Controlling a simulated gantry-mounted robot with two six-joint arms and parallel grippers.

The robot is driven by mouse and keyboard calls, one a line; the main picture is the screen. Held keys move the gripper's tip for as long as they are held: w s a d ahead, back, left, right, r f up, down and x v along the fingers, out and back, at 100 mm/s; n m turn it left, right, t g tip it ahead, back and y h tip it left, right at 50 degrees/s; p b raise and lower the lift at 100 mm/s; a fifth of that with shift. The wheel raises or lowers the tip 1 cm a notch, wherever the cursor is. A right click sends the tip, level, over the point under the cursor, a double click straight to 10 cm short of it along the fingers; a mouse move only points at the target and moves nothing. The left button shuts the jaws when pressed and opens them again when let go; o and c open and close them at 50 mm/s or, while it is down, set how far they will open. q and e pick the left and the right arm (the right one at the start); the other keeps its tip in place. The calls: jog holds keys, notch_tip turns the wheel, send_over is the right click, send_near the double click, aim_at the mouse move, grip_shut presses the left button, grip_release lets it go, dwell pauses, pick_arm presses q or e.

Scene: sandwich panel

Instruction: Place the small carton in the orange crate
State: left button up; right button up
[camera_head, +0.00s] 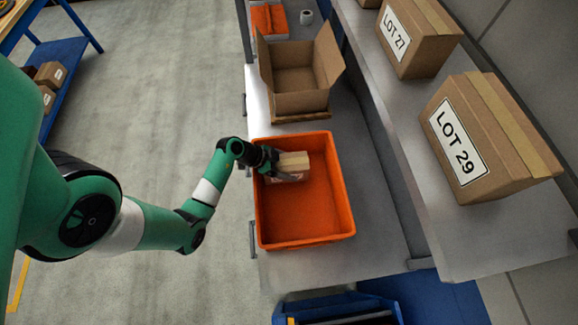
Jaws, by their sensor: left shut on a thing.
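The small carton (294,162) is light brown and sits within the outline of the orange crate (304,243), near its back left part. My left gripper (280,168) reaches in over the crate's left wall and is shut on the carton. I cannot tell whether the carton touches the crate floor. The rest of the crate looks empty. The gripper partly covers the carton's left side. My right gripper is not in view.
An open cardboard box (298,103) stands just behind the crate. Boxes marked LOT 29 (500,160) and LOT 27 (427,35) stand on the raised shelf at the right. Bare grey bench (375,215) lies right of the crate.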

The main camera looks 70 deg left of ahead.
pick_arm(q)
jog(key=shift+f, duration=0.2)
jog(key=shift+w+f, duration=0.1)
jog(key=shift+f, duration=0.35)
jog(key=o, duration=1.2)
jog(key=shift+o, duration=0.2)
jog(key=shift+r, duration=0.35)
jog(key=p+v, duration=0.4)
jog(key=v, duration=0.8)
jog(key=shift+r, duration=0.3)
